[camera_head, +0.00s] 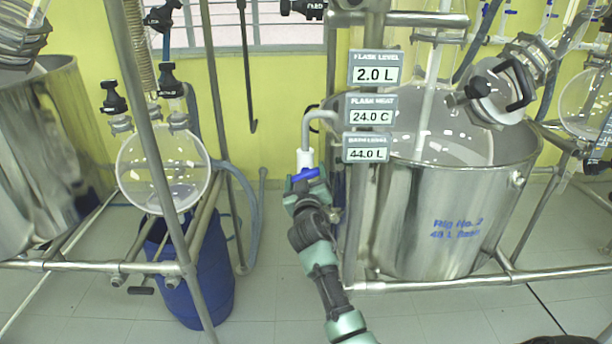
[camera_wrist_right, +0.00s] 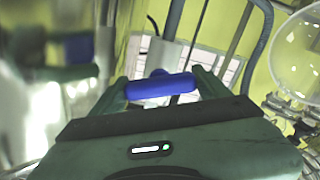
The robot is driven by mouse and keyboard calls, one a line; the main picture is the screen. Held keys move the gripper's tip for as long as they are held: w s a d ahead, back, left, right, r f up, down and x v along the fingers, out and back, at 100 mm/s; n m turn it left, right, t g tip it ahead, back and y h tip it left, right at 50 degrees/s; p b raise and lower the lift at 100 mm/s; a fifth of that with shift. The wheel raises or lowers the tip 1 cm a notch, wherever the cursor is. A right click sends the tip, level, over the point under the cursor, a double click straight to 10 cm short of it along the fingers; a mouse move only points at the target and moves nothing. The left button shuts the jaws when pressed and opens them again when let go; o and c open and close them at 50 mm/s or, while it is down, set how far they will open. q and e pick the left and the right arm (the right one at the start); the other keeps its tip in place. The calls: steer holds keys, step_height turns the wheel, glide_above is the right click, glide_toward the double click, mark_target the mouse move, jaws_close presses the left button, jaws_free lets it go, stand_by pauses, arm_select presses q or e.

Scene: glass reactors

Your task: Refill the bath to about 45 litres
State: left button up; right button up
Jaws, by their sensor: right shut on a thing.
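The steel bath (camera_head: 440,225), marked Rig No. 2, stands at the right in the head view. Its level sign (camera_head: 367,148) reads 44.0 L. A white valve body (camera_head: 305,159) with a blue handle (camera_head: 306,174) sits left of the bath, below a grey spout pipe (camera_head: 322,114) that bends toward the bath rim. My right gripper (camera_head: 305,188) is at the valve, shut on the blue handle. In the right wrist view the blue handle (camera_wrist_right: 160,86) lies across between the two fingers. My left gripper is not in view.
Signs above read flask level 2.0 L (camera_head: 375,68) and flask heat 24.0 C (camera_head: 371,110). A round glass flask (camera_head: 163,165) hangs at left above a blue drum (camera_head: 195,275). Steel frame rails (camera_head: 480,280) run low across the front.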

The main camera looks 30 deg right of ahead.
steer(key=shift+n, duration=0.6)
steer(key=o, duration=1.4)
steer(key=shift+c, duration=0.2)
steer(key=v, duration=0.8)
steer(key=shift+b, duration=0.45)
steer(key=shift+d, duration=0.1)
